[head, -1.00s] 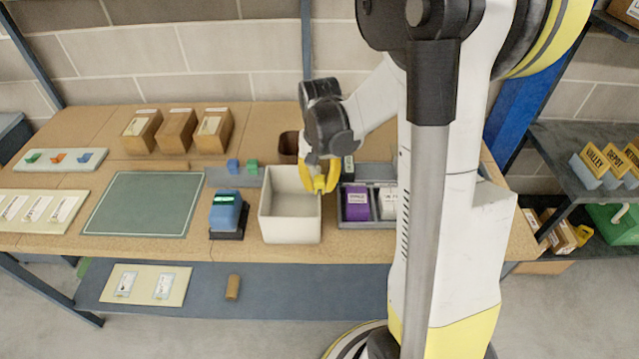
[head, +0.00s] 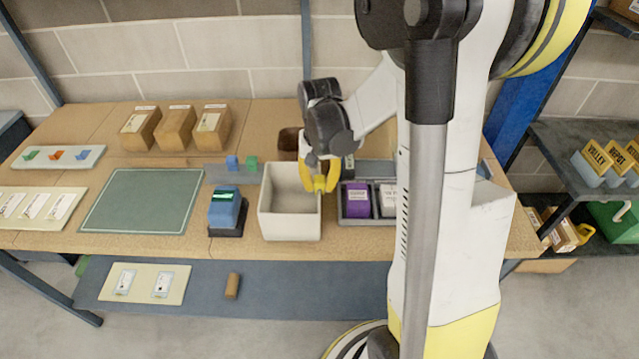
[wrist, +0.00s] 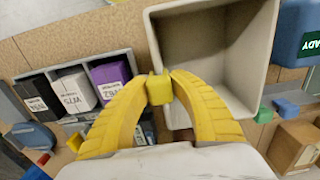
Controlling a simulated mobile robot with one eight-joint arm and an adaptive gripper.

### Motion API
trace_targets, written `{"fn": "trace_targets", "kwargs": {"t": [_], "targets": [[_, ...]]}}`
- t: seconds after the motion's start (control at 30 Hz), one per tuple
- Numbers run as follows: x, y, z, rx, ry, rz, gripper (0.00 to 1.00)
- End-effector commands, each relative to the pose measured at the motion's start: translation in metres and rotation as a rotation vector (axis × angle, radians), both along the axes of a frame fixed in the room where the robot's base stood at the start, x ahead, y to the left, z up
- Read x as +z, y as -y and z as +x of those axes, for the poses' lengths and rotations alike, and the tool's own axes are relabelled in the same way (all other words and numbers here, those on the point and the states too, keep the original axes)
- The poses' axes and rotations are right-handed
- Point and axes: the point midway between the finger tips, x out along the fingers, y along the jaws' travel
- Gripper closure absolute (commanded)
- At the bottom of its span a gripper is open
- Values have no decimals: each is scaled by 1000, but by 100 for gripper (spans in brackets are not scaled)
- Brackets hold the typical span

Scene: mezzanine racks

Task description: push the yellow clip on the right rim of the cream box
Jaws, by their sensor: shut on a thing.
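The cream box (head: 290,226) is an open, empty bin near the front middle of the bench. The yellow clip (wrist: 160,90) is a small block at the box's right rim, between my two yellow fingertips. In the head view my gripper (head: 319,187) hides most of the clip and part of the rim. My gripper also shows in the wrist view (wrist: 160,80), with both fingers closed against the clip's sides. The clip's seating on the rim is partly hidden.
Right of the box a grey divided tray (head: 356,220) holds purple, white and black packs. Left of it stands a blue device (head: 225,210) with a green display. Blue and green blocks stand behind. The green mat (head: 143,203) is bare.

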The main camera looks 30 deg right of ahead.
Motion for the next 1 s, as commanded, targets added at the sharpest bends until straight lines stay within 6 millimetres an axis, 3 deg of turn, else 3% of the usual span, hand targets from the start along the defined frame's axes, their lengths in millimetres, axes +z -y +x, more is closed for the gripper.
{"fn": "trace_targets", "kwargs": {"t": [0.3, 0.33, 0.4, 0.63, 0.7, 1.0], "targets": [[-3, 0, 0, 0, 0, 0, 92], [-3, 0, 0, 0, 0, 0, 74], [-3, 0, 0, 0, 0, 0, 53], [-3, 0, 0, 0, 0, 0, 51], [-3, 0, 0, 0, 0, 0, 34], [-2, 0, 0, 0, 0, 0, 34]]}}
